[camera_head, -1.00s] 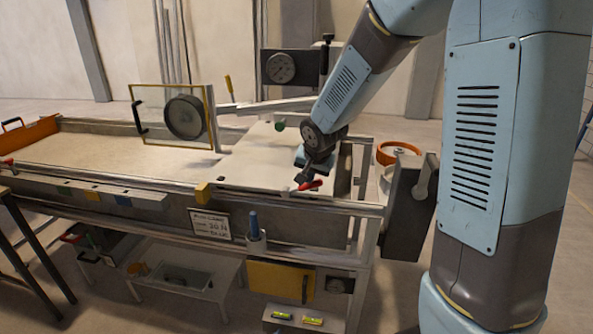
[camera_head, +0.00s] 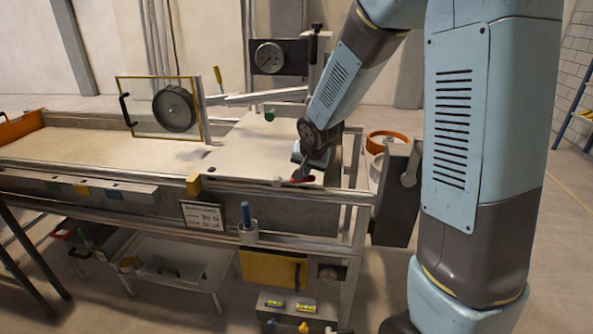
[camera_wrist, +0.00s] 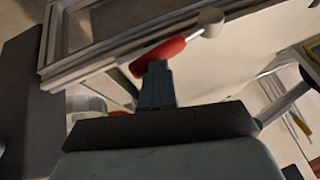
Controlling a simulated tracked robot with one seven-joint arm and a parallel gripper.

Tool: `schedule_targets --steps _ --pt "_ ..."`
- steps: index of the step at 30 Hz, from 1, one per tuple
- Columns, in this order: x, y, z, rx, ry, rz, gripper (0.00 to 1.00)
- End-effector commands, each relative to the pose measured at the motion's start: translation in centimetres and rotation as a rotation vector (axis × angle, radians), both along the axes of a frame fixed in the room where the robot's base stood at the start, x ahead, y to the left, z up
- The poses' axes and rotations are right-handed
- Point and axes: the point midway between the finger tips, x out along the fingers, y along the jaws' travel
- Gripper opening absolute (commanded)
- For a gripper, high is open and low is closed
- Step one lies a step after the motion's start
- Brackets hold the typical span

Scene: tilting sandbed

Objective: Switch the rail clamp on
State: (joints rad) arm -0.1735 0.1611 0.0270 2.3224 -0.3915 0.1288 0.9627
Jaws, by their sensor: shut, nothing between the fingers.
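The rail clamp shows as a red handle (camera_wrist: 158,57) with a round pale grey knob (camera_wrist: 210,17) beyond its end, by the metal frame rail in the wrist view. In the head view the red handle (camera_head: 304,180) is at the front right edge of the sandbed's pale plate, partly hidden by my gripper. My gripper (camera_wrist: 155,68) is shut with nothing between its fingers. Its fingertips overlap the lower side of the red handle in the wrist view; I cannot tell whether they touch. In the head view my gripper (camera_head: 301,173) points down at the handle.
The pale plate (camera_head: 240,150) is clear left of my gripper. A yellow block (camera_head: 193,184) sits on the front rail. A framed clear panel with a dark disc (camera_head: 174,108) stands behind. An orange-rimmed round container (camera_head: 388,137) and a dark panel (camera_head: 397,190) stand at right.

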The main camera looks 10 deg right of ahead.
Motion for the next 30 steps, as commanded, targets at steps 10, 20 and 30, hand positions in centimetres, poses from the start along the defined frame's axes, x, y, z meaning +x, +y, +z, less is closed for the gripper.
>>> schedule_targets --steps 10,20,30 --pt "-0.6 -0.5 0.3 -0.009 0.022 -0.015 0.00" --pt "-1.9 -0.1 5.0 -0.003 0.001 -0.005 0.00" --pt "-5.0 -2.3 7.9 -0.002 -0.004 0.000 0.00"
